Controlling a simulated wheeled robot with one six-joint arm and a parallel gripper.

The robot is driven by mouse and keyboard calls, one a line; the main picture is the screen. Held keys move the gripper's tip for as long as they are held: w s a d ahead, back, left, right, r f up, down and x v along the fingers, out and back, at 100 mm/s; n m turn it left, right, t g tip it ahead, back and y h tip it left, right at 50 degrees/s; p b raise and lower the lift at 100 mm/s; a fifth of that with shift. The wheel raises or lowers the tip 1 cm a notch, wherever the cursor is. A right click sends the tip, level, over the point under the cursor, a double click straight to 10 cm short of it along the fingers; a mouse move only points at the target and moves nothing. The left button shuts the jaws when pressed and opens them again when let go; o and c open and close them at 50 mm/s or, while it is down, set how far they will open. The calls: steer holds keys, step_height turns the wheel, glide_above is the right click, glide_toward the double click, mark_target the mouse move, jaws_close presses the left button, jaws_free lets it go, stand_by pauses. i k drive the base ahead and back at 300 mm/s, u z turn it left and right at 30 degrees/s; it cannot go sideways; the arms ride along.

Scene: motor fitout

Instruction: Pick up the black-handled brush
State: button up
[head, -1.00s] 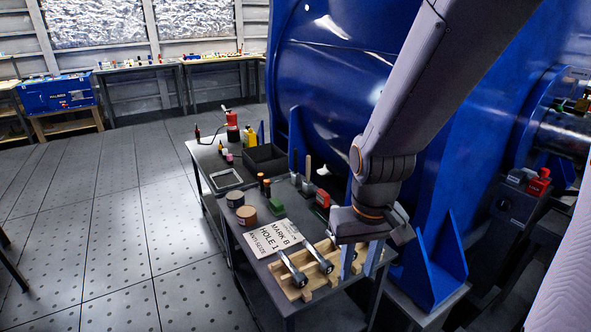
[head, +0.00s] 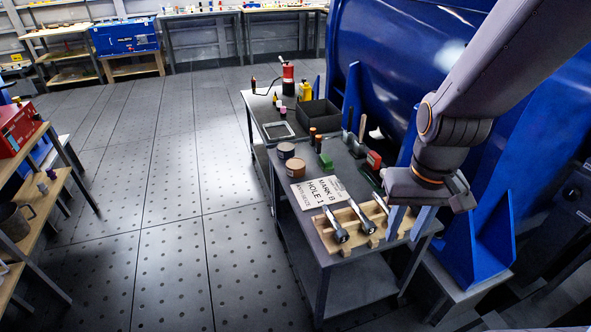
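My gripper (head: 403,232) points down over the right end of the wooden rack at the table's front. Its two pale blue fingers are apart, and I see nothing held between them. A thin upright dark handle (head: 350,119) stands farther back on the table and looks like the black-handled brush, though it is too small to be sure. A light wooden handle (head: 362,127) stands just right of it. My gripper is in front and to the right of both, well apart from them. Their lower ends are hard to make out.
The wooden rack (head: 352,237) holds metal tools or bolts. A black bin (head: 318,115) stands behind. The blue motor housing borders the right; open floor lies left.

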mark_target(351, 108)
steer(key=u, duration=0.05)
steer(key=k, duration=0.5)
steer(key=u, duration=1.35)
steer(key=i, duration=3.8)
steer(key=z, duration=2.9)
